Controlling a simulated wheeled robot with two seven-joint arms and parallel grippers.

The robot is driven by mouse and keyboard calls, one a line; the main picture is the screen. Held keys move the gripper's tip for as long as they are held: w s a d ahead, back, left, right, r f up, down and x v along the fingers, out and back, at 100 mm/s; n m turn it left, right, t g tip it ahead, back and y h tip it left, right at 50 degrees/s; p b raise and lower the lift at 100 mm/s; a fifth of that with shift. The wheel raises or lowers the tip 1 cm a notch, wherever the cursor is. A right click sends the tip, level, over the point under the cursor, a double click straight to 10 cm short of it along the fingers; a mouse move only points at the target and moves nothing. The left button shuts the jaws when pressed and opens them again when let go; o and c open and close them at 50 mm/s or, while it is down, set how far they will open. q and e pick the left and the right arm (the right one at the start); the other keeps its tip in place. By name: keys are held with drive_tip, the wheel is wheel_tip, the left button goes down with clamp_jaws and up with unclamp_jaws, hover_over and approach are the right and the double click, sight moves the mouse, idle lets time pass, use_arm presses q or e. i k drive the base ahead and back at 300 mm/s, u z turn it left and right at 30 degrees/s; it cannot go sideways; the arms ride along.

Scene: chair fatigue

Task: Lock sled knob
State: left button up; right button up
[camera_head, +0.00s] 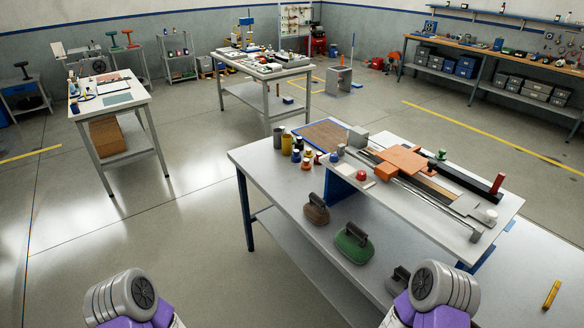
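A test rig with two long rails (437,208) lies along the right half of the near table (270,185). An orange sled block (401,160) sits on the rails near their middle. Small knobs show around it: a green one (441,155) just right of the sled, a red round one (361,176) at the rig's left front, and a white one (491,215) at the right end. A red upright handle (497,183) stands on a black bar. I cannot tell which is the sled knob or whether it is locked. Neither gripper is visible; only my arm links show at the bottom.
Cups (280,136) and small bottles stand at the table's left, beside a brown mat (325,134). A brown weight (316,209), a green weight (354,243) and a grey one (398,279) lie along the front.

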sight(360, 176)
drive_tip(key=u, duration=0.75)
drive_tip(key=k, duration=1)
drive_tip(key=u, duration=0.7)
drive_tip(key=i, duration=1.5)
drive_tip(key=z, duration=1.5)
drive_tip(key=i, duration=0.75)
drive_tip(key=z, duration=0.8)
